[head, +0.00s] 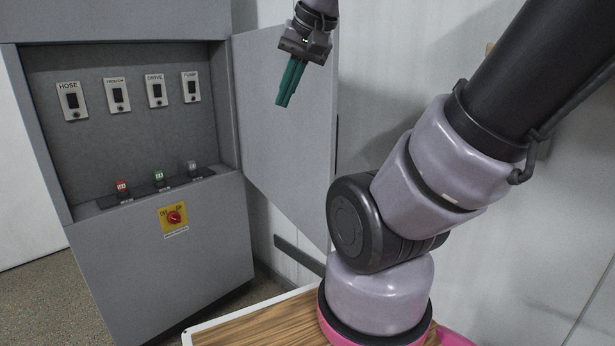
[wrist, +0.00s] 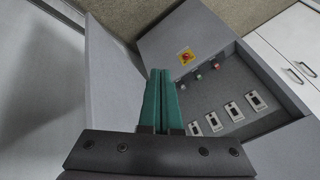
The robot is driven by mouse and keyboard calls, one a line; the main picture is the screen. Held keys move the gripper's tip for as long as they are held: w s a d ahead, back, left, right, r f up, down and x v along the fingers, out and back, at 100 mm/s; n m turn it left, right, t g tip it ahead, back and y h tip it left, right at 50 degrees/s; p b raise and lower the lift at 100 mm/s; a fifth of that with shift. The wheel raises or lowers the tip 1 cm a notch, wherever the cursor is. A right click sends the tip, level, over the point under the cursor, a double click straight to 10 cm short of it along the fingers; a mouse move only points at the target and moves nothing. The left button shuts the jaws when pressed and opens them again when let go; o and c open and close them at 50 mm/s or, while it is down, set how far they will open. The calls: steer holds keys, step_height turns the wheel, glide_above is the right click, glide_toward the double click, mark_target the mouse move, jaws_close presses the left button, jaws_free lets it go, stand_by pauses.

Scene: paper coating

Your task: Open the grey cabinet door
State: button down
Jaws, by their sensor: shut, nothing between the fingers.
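The grey cabinet (head: 165,270) stands at the left in the head view. Its grey door (head: 280,135) is swung wide open on the right-hand side, so the recessed panel shows. My gripper (head: 283,103) has green fingers pointing down, and in the head view it appears in front of the door's upper part. The fingers are closed together with nothing between them. In the wrist view the fingers (wrist: 161,75) show with the door (wrist: 110,85) to their left and the cabinet (wrist: 215,40) to their right. Whether they touch the door I cannot tell.
Inside the cabinet are several labelled switches (head: 118,95) and small red, green and grey connectors (head: 159,178). A red knob on a yellow plate (head: 173,217) is on the front below. A wooden tabletop (head: 260,322) lies in front. A white wall stands behind the door.

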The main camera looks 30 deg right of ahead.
steer(key=t, duration=0.1)
steer(key=n+g+h, duration=0.6)
steer(key=n+h, duration=1.4)
steer(key=n, duration=0.4)
glide_toward(319, 174)
steer(key=d, duration=0.6)
steer(key=shift+d, duration=0.35)
